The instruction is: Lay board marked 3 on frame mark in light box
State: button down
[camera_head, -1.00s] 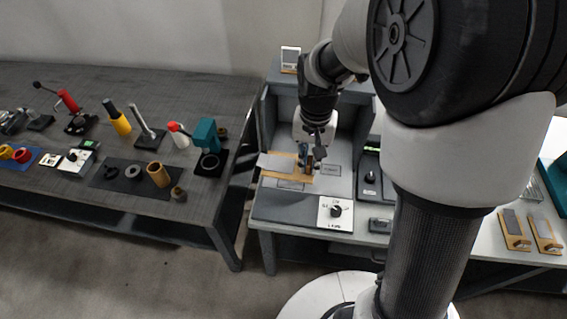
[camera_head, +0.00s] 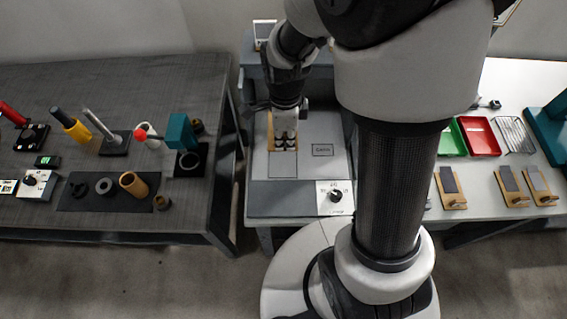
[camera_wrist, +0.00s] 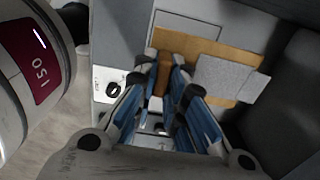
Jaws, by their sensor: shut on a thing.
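My gripper (camera_head: 285,143) is shut on a tan board (camera_head: 271,128) inside the grey light box (camera_head: 339,168). In the wrist view the blue-padded fingers (camera_wrist: 167,78) pinch a block on the tan board (camera_wrist: 205,49), and a grey speckled plate (camera_wrist: 226,79) lies on the board. I can read no number on it. An outlined rectangle (camera_head: 284,170) on the box floor lies just in front of the gripper; a smaller labelled rectangle (camera_head: 322,150) is to its right. An outline (camera_wrist: 188,25) also shows beside the board in the wrist view. I cannot tell whether the board touches the floor.
A white dial panel (camera_head: 335,194) is at the box's front right. More boards (camera_head: 452,187) lie on the white table at right, with a green tray (camera_head: 452,140) and a red tray (camera_head: 479,137). A dark table with tools and rings (camera_head: 104,186) stands at left.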

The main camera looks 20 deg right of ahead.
aim_at(285, 172)
notch_tip(285, 172, down, 15)
jog(key=b, duration=0.4)
jog(key=shift+b, duration=0.3)
jog(key=shift+f, duration=0.1)
jog(key=shift+f, duration=0.15)
jog(key=c, duration=1.7)
grip_release()
jog(key=shift+o, duration=0.2)
jog(key=shift+r, duration=0.2)
